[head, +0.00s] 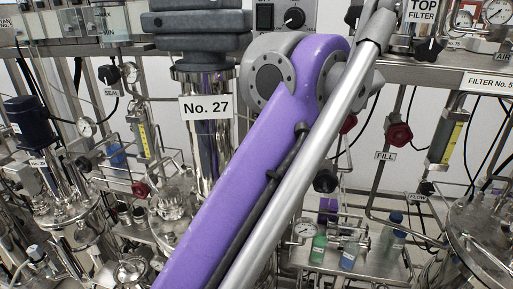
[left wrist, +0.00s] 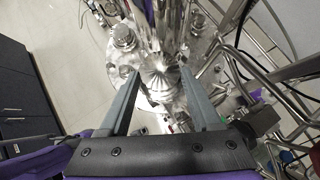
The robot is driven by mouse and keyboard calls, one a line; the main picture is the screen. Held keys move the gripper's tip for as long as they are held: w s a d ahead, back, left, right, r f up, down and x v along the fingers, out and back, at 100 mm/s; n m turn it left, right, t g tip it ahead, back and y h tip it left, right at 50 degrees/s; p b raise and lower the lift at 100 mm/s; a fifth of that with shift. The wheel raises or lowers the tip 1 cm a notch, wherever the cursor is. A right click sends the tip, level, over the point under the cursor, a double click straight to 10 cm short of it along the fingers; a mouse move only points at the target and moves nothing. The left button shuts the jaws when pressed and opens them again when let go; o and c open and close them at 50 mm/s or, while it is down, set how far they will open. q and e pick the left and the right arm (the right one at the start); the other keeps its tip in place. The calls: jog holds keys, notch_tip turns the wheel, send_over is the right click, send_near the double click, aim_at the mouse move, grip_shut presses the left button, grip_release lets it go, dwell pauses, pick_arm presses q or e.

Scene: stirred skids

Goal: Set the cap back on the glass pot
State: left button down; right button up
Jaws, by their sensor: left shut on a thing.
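In the left wrist view my left gripper (left wrist: 160,78) points down with its two grey fingers apart. A round shiny metal piece (left wrist: 160,74), which looks like the cap, sits between the fingertips, and the gripper is shut on it. Below it is a wide round metal lid plate (left wrist: 118,62) with fittings. I cannot tell whether the cap touches anything beneath it. The glass pot cannot be made out for certain; what lies under the cap is hidden. In the head view neither gripper shows, and my purple arm link covers the middle.
In the head view a steel column with a "No. 27" sign (head: 206,107) stands behind my arm. Small bottles, one of them green (head: 318,248), stand in a rack at the lower right. Pipes, valves and gauges crowd both sides. The left wrist view shows dark cabinets (left wrist: 22,90) and bare floor at left.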

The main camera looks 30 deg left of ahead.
pick_arm(q)
grip_release()
jog(key=p+v, duration=0.3)
jog(key=v, duration=0.7)
jog(key=shift+d+r, duration=0.3)
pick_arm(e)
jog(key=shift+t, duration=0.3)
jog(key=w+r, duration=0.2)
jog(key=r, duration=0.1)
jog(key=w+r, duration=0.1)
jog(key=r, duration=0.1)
pick_arm(q)
jog(key=shift+s, duration=0.1)
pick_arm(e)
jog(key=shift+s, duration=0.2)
